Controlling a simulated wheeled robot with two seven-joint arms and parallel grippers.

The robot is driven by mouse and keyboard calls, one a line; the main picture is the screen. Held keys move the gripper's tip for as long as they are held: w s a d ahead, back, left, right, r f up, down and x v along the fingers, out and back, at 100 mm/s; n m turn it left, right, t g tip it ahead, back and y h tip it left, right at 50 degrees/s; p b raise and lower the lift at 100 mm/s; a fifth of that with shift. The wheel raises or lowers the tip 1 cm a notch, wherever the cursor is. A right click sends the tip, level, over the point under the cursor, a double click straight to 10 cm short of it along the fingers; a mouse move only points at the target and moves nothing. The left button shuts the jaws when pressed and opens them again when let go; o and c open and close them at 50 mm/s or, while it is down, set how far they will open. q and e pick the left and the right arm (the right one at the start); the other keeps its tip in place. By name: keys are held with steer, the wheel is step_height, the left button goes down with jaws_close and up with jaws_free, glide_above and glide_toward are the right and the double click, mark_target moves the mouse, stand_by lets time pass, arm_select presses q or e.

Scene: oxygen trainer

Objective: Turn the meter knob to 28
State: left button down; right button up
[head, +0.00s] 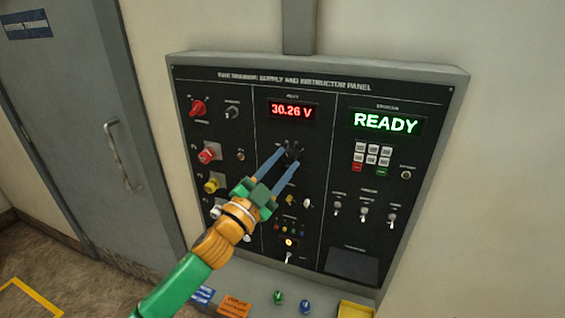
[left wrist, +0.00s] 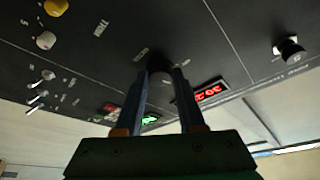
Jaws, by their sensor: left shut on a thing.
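The dark meter knob (head: 292,149) sits on the black panel (head: 335,180), below the red meter display (head: 292,110), which reads 30.26 V. My left gripper (head: 284,156) reaches up from below and is shut on the knob, with one blue finger on each side. In the left wrist view the knob (left wrist: 160,74) shows between the two fingertips, and part of the red display (left wrist: 209,92) shows beside them. The fingers partly cover the knob, so I cannot tell where its pointer stands. My right gripper is not in view.
A green READY display (head: 385,122) and a keypad (head: 372,155) are at the panel's right. A red knob (head: 198,107) and coloured sockets are at its left. Switches lie below and right. Green and blue round objects (head: 278,297) and a yellow tray (head: 355,309) are beneath the panel.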

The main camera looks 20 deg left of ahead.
arm_select(q)
steer(key=shift+r, duration=0.1)
steer(key=c, duration=0.9)
jaws_free()
steer(key=o, duration=0.4)
steer(key=shift+w, duration=0.1)
steer(key=shift+s+a+f, duration=0.1)
steer(key=shift+s+f, duration=0.1)
steer(key=shift+f, duration=0.1)
steer(key=b+v, duration=0.3)
steer(key=v, duration=0.3)
steer(key=shift+s+a+b, duration=0.1)
steer(key=shift+s+b, duration=0.2)
